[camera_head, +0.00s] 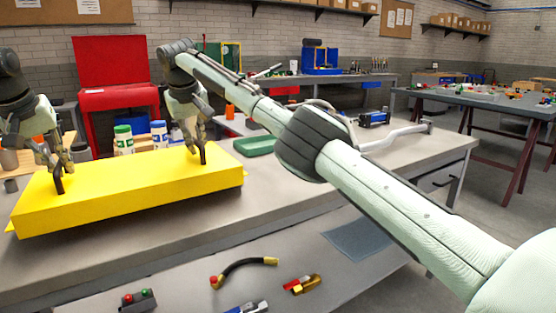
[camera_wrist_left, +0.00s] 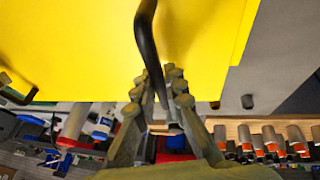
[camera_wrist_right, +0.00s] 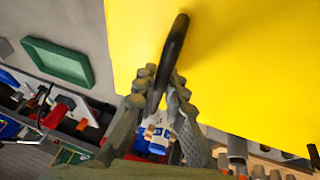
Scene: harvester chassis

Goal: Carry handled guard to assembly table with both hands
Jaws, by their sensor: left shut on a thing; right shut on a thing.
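The handled guard (camera_head: 130,192) is a long yellow box-like cover with two dark handles on its top. In the head view it is over the grey table at the left; I cannot tell whether it touches the tabletop. My left gripper (camera_head: 58,175) is shut on the left handle, which also shows in the left wrist view (camera_wrist_left: 148,40). My right gripper (camera_head: 200,148) is shut on the right handle, which also shows in the right wrist view (camera_wrist_right: 175,45). The guard's yellow top fills much of both wrist views. Which table is the assembly table is not clear.
A green tray (camera_head: 256,146) and white-labelled bottles (camera_head: 124,139) stand behind the guard. A red cabinet (camera_head: 112,75) is at the back left. A lower shelf in front holds a black hose (camera_head: 245,266) and small parts. Another table (camera_head: 480,98) with small parts stands at right.

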